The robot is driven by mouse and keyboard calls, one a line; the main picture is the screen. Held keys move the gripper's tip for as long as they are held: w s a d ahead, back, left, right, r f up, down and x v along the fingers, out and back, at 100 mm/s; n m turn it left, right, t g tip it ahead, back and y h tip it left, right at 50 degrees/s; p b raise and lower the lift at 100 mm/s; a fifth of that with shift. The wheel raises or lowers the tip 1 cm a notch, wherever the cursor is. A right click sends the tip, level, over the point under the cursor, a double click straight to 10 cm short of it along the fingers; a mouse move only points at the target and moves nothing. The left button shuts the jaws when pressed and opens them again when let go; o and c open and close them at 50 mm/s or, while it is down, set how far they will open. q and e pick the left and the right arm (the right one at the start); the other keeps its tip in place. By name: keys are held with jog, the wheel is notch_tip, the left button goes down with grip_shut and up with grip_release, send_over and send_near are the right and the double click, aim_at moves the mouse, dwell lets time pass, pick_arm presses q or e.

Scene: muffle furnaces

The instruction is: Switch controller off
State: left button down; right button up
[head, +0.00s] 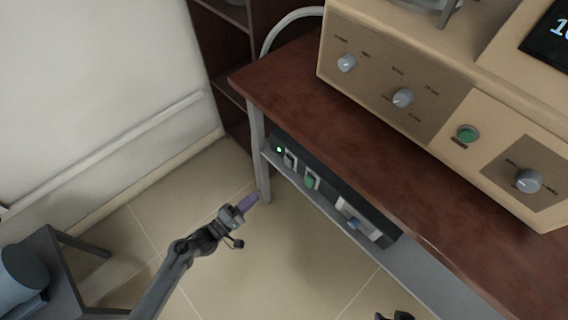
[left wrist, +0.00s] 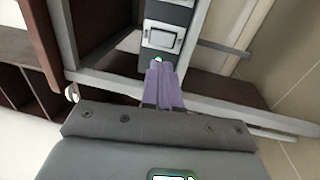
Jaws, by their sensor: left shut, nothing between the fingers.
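The controller (head: 325,189) is a long dark unit on the shelf under the brown table. It has a lit green lamp (head: 279,149) at its left end, a rocker switch (head: 290,159) beside that, a green button (head: 310,182) and a pale panel with a blue knob (head: 354,224). My left gripper (head: 253,199) has purple fingers, shut and empty, and appears in front of the table's left leg. In the left wrist view, the fingertips (left wrist: 157,66) overlap the controller's lamp end, just below a framed rocker switch (left wrist: 160,38). Contact cannot be told.
The table (head: 290,80) carries a beige furnace (head: 420,90) with knobs and a green button. Its grey leg (head: 258,140) stands close to my left gripper. A dark shelf unit (head: 225,60) is behind. A grey stand (head: 65,270) is at lower left. Tiled floor in front is clear.

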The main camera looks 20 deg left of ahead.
pick_arm(q)
jog(key=b, duration=0.6)
send_near(287, 162)
jog(key=x, duration=0.5)
jog(key=shift+w+d, duration=0.2)
jog(key=shift+w+d+r+b, duration=0.15)
jog(key=shift+w+d+b, duration=0.15)
jog(key=shift+w, duration=0.25)
pick_arm(e)
notch_tip(287, 162, down, 7)
jog(key=shift+w+a+r, duration=0.15)
jog(key=shift+a+r, duration=0.05)
jog(key=shift+a, duration=0.2)
